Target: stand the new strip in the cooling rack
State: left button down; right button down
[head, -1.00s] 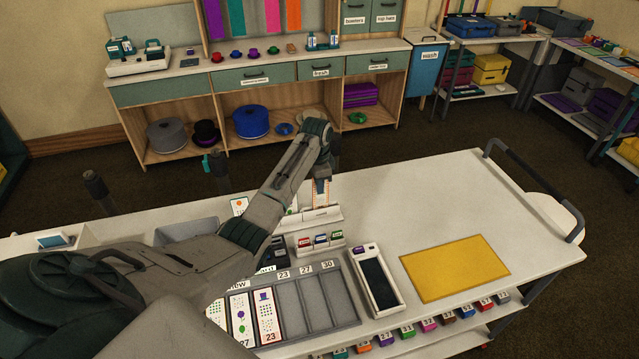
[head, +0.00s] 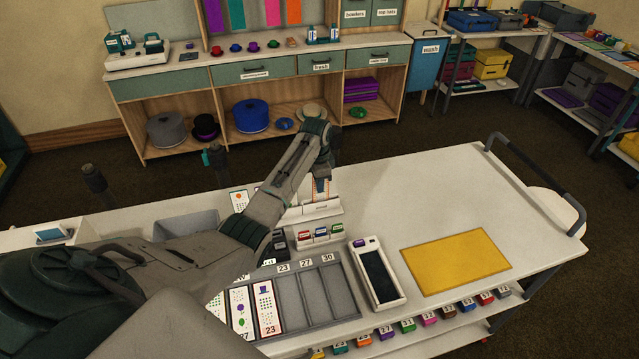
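My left gripper (head: 321,187) points down over the cooling rack (head: 325,209) at the back of the cart top. It looks shut on the new strip (head: 315,194), a pale strip with orange edges, upright behind the rack's labelled front lip. The strip's lower end is hidden by that lip, and its top by the gripper. Whether it touches the rack floor cannot be told. Another upright strip (head: 238,201) with an orange dot shows further left, partly behind my arm. My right gripper is not in view.
A grey slotted tray (head: 318,322) with number labels holds printed strips at its left. Small coloured blocks (head: 320,233) stand in front of the rack. A white device (head: 377,274) with a dark panel and a yellow mat (head: 456,262) lie right. The cart's back right is clear.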

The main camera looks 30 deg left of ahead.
pick_arm(q)
jog(key=c, duration=1.6)
grip_release()
notch_tip(320, 180, up, 10)
jog(key=b, duration=0.3)
jog(key=shift+s+a+b, duration=0.1)
jog(key=shift+s+b, duration=0.05)
jog(key=shift+b, duration=0.2)
jog(key=shift+r, duration=0.45)
